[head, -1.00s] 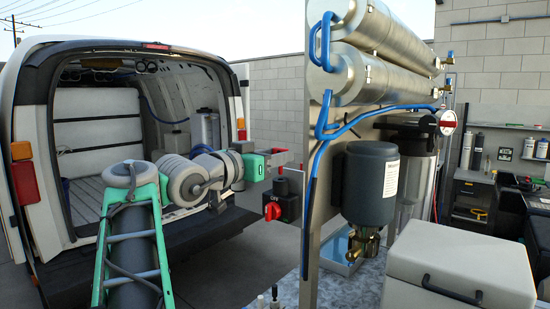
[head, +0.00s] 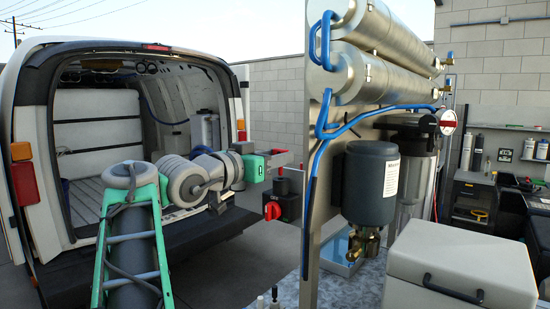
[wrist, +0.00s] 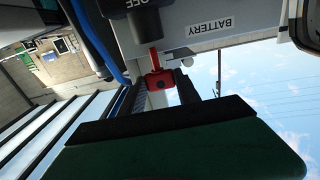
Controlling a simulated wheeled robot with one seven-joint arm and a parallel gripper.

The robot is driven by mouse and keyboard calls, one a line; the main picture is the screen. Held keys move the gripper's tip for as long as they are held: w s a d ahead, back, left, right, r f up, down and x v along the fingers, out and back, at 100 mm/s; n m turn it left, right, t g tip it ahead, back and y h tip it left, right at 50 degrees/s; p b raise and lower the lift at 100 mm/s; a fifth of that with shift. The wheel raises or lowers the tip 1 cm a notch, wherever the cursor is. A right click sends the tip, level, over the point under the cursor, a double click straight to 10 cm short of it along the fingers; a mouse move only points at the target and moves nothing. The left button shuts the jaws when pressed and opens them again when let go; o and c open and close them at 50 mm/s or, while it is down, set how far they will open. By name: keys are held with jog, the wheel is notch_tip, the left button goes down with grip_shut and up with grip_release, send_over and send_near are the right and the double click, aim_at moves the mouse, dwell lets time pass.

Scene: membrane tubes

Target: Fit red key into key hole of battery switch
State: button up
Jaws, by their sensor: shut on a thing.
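My gripper (head: 284,164) reaches in from the left, beside the edge of the metal panel. In the wrist view its two dark fingers (wrist: 162,88) are shut on the red key (wrist: 160,80). The key's thin red stem (wrist: 154,57) points up toward a black round switch part (wrist: 145,20) marked with OFF lettering, near a BATTERY label. The stem's tip is close to that part; I cannot tell whether they touch. The keyhole is not visible. In the head view, a black box (head: 292,208) with a red knob (head: 272,211) sits just below my gripper.
The metal panel (head: 318,180) stands to the right, with blue hoses, steel cylinders (head: 385,75) and a dark tank (head: 371,185). An open van (head: 120,130) is behind my arm. A grey lidded case (head: 465,260) is at the lower right. A small metal tab (wrist: 178,55) lies beside the key stem.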

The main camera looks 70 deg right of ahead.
aim_at(275, 195)
jog(key=shift+f+b, duration=1.7)
jog(key=shift+f, duration=0.15)
jog(key=o, duration=1.4)
jog(key=b+v, duration=0.1)
jog(key=v, duration=0.7)
jog(key=shift+b, duration=0.35)
jog(key=shift+d, duration=0.1)
